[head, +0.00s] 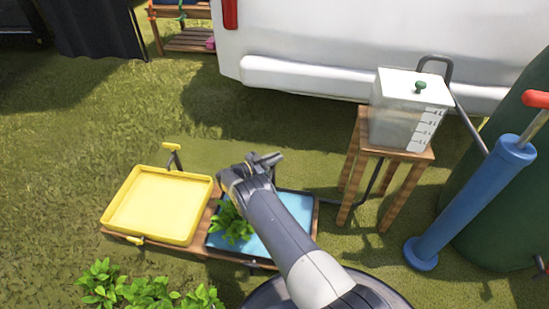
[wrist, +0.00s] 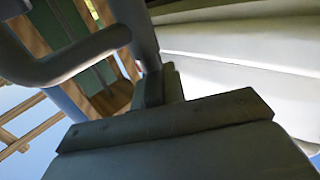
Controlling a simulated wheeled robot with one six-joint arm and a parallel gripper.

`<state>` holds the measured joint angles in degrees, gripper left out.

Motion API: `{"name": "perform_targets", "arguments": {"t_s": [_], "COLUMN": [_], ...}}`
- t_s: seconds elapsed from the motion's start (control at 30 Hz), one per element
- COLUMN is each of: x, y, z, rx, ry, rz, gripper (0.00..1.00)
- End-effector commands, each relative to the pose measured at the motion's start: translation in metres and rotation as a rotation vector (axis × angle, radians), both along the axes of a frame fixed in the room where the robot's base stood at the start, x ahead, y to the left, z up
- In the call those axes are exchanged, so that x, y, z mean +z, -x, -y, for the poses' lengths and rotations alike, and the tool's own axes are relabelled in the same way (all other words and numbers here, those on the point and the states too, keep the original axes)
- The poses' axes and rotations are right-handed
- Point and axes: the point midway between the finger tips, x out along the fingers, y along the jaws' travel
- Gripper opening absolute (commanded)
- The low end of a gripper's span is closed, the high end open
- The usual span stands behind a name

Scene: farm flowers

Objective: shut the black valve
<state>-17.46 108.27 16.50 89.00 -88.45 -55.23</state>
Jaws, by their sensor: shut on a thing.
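The black valve (head: 268,158) shows in the head view as a short dark handle just behind the blue tray (head: 300,208). My gripper (head: 247,168) is at this handle and appears shut on it. My own wrist and forearm hide most of the valve's stem and the contact. In the wrist view my gripper (wrist: 160,88) has its fingers close together, and a thick dark grey tube (wrist: 75,58) bends right beside them. I cannot tell how far the valve is turned.
A yellow tray (head: 150,208) with a yellow valve (head: 173,154) stands left of the blue tray. A green plant (head: 232,222) is in the blue tray. A clear tank (head: 405,105) sits on a wooden stand (head: 358,165). A blue pump (head: 470,205) stands at right, a white vehicle (head: 300,45) behind.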

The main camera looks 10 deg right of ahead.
Motion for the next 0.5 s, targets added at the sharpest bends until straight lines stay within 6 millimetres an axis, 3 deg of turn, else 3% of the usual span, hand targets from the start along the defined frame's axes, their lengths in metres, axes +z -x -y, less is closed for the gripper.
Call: {"name": "perform_targets", "arguments": {"t_s": [0.5], "x": [-0.0008], "y": [0.0021], "z": [0.0004], "rx": [-0.080], "ry": [0.002], "rz": [-0.002], "gripper": [0.00]}}
